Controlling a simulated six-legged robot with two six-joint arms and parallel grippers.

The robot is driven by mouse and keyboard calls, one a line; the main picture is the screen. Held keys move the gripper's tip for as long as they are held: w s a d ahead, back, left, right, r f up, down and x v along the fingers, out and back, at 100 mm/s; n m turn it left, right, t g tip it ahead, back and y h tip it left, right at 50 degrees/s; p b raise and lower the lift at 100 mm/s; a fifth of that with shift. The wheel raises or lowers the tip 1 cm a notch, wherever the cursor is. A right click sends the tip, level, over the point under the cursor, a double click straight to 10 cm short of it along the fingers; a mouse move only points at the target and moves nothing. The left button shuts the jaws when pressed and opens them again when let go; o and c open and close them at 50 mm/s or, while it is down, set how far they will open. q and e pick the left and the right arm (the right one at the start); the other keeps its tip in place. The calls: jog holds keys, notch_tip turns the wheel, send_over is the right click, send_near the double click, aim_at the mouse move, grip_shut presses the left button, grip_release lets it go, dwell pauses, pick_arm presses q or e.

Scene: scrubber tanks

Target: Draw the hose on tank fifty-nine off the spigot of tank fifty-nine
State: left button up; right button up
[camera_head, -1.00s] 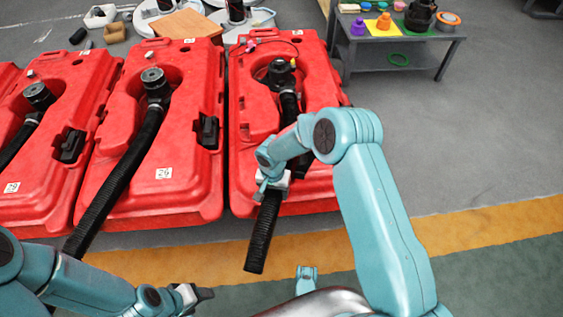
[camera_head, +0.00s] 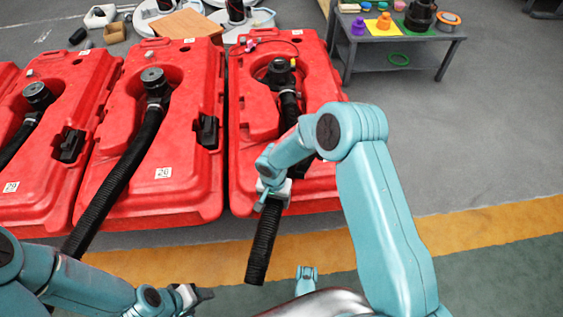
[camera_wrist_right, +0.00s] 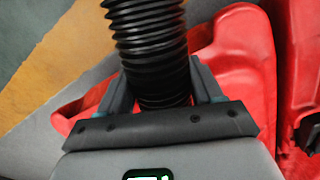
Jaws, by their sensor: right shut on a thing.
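A black ribbed hose (camera_head: 263,245) runs down the front of the right-hand red tank (camera_head: 245,120). At the top of this tank is a black capped spigot (camera_head: 279,72), with black hose just below it. My arm hides the middle of the hose, so I cannot tell whether it is fully seated. My right gripper (camera_head: 272,190) is shut around the hose near the tank's lower edge; the free end hangs below. The right wrist view shows the hose (camera_wrist_right: 150,45) between the fingers. My left gripper (camera_head: 200,296) is low at the left, away from this hose; its jaw state is unclear.
Two more red tanks with hoses stand to the left, the middle one (camera_head: 195,190) nearest. A grey table (camera_head: 385,55) with coloured items stands at the back right. Grey floor at the right is clear. A yellow stripe (camera_head: 470,228) crosses the floor in front.

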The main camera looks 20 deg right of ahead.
jog(key=shift+s+a, duration=0.15)
jog(key=shift+s, duration=0.4)
jog(key=o, duration=1.5)
jog(key=shift+c, duration=0.2)
jog(key=shift+r, duration=0.1)
jog(key=shift+r+p, duration=1.5)
jog(key=shift+r, duration=1.95)
notch_tip(320, 180, up, 7)
jog(key=p, duration=0.3)
jog(key=shift+p, duration=0.3)
